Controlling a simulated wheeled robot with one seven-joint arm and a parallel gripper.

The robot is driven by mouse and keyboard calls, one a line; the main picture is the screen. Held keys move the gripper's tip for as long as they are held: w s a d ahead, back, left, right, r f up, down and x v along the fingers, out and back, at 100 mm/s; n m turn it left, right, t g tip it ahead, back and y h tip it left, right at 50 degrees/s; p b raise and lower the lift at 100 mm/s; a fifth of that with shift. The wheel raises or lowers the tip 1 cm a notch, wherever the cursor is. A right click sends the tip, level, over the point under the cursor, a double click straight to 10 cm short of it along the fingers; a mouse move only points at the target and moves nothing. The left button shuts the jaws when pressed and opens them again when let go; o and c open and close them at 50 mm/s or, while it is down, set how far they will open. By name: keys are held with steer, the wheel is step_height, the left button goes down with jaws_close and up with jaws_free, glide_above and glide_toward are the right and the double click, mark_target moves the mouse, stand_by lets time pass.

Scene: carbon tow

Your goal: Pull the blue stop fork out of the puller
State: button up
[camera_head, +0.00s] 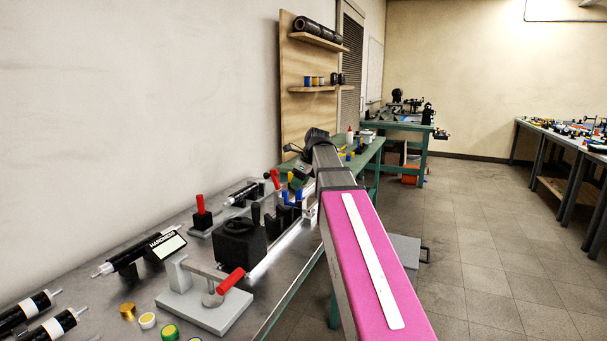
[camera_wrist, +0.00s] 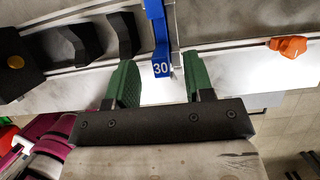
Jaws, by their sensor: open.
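The blue stop fork (camera_wrist: 158,38) shows in the wrist view as a long blue strip with a "30" label on its near end. It lies across a pale metal rail (camera_wrist: 215,62) that seems part of the puller. My gripper (camera_wrist: 160,75) is open. Its green fingers stand to either side of the fork's labelled end, with visible gaps on both sides. Black blocks (camera_wrist: 122,35) sit on the rail to the left. In the head view, blue parts (camera_head: 297,196) show small beside my arm; which one is the fork I cannot tell.
An orange part (camera_wrist: 288,46) sits at the right in the wrist view. In the head view, a black block (camera_head: 240,242) and a red-handled clamp (camera_head: 205,303) stand on the bench, near black rollers (camera_head: 50,327). The floor on the right is clear.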

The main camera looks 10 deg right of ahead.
mark_target(295, 204)
steer(key=shift+x, duration=2.45)
steer(key=shift+s, duration=0.1)
jaws_close()
